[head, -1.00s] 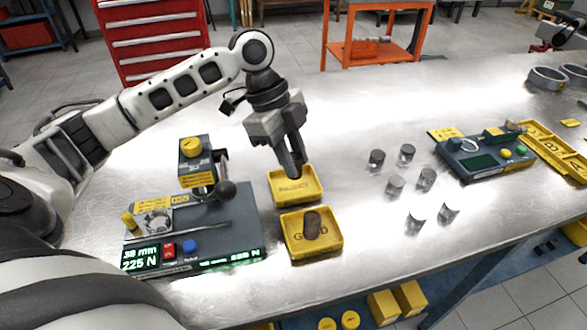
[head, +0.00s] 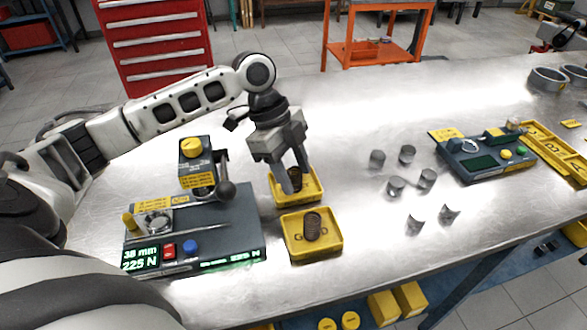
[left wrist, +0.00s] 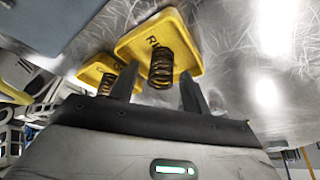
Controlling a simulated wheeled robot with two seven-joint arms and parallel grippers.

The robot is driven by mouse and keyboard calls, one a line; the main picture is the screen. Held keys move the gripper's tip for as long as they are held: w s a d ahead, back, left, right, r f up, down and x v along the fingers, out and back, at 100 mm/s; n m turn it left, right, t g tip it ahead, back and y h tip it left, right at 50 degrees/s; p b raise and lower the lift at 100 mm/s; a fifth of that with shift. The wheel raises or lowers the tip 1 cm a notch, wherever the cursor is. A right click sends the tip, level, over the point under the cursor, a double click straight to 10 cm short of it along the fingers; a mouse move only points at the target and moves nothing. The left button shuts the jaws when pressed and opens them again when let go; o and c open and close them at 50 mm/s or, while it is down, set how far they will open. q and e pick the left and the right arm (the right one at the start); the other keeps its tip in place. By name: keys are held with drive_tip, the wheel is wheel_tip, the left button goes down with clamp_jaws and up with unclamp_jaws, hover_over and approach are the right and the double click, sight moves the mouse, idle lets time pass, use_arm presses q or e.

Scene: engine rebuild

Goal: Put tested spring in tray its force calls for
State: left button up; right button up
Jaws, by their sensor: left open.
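My left gripper (head: 296,186) is open over the rear yellow tray (head: 312,196). A dark coil spring (head: 296,179) stands in that tray between the parted fingers. The left wrist view shows this spring (left wrist: 161,65) upright between the fingers, on the tray whose label begins with R (left wrist: 128,46). The front yellow tray (head: 291,251), marked GOOD, holds another dark spring (head: 312,226). The spring tester (head: 245,222) stands left of the trays, and its display (head: 140,258) reads 38 and 225 N. My right gripper is not in view.
Several small grey cylindrical parts (head: 397,185) stand right of the trays. Farther right are another blue-grey device (head: 482,160) and a long yellow tray (head: 548,152). The bench between the trays and the grey parts is clear.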

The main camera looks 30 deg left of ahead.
use_arm(q)
drive_tip(key=v, duration=1.2)
